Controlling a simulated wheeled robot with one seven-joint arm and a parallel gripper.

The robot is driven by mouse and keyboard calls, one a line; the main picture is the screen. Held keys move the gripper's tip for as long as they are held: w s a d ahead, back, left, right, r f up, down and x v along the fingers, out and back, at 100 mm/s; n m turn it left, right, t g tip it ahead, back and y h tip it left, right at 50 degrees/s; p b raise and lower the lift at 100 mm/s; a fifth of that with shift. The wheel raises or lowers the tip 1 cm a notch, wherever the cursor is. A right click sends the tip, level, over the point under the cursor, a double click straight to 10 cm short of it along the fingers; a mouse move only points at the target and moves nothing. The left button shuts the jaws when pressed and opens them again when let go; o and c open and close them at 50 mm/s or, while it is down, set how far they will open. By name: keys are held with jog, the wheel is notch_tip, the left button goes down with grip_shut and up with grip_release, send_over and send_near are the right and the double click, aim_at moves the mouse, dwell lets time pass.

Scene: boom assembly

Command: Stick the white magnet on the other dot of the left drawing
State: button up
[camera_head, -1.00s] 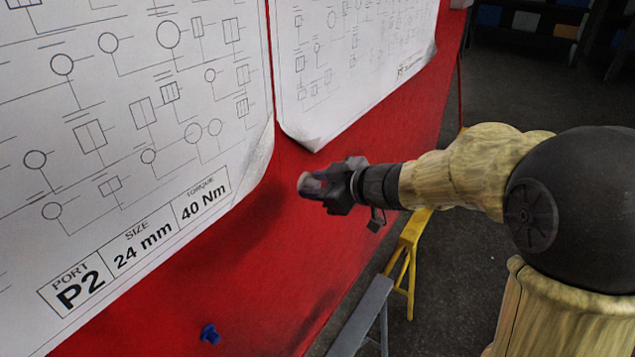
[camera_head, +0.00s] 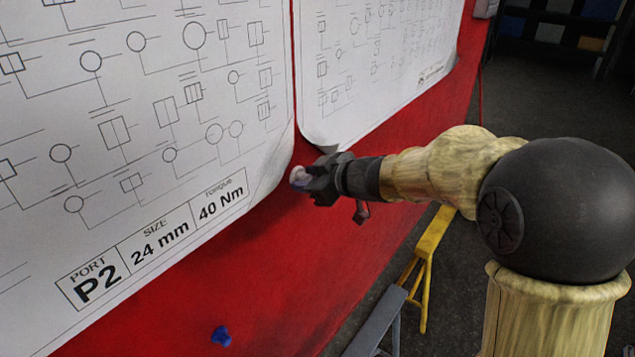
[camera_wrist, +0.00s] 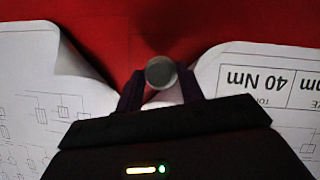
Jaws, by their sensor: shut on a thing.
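My gripper (camera_head: 308,181) is shut on the white magnet (camera_head: 299,177), a small round pale piece at its tip. In the wrist view the magnet (camera_wrist: 161,72) shows as a grey-white disc between the two dark fingers (camera_wrist: 160,90). The gripper is in front of the red board, just right of the lower right corner of the left drawing (camera_head: 130,130). That drawing carries circles, boxes and a "P2, 24 mm, 40 Nm" label. I cannot make out a marked dot on it. Whether the magnet touches the board cannot be told.
A second drawing (camera_head: 385,60) hangs to the right, its lower left corner curled off the red board (camera_head: 330,260). A blue magnet (camera_head: 221,336) sits low on the board. Yellow (camera_head: 428,250) and grey (camera_head: 378,322) trestle legs stand below my arm.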

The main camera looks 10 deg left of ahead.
jog(key=shift+w+a+r+p, duration=0.1)
jog(key=shift+w+a+p, duration=0.1)
jog(key=shift+a, duration=0.35)
jog(key=shift+w+a+p, duration=0.15)
jog(key=shift+a+p, duration=0.05)
jog(key=shift+a, duration=0.3)
jog(key=shift+w+a+p, duration=0.25)
jog(key=shift+a, duration=0.25)
jog(key=shift+w+a+p, duration=0.2)
jog(key=shift+a+p, duration=0.05)
jog(key=shift+a, duration=0.25)
jog(key=o, duration=1)
jog(key=b, duration=0.2)
send_near(298, 171)
jog(key=v, duration=0.5)
jog(key=shift+d+r, duration=0.15)
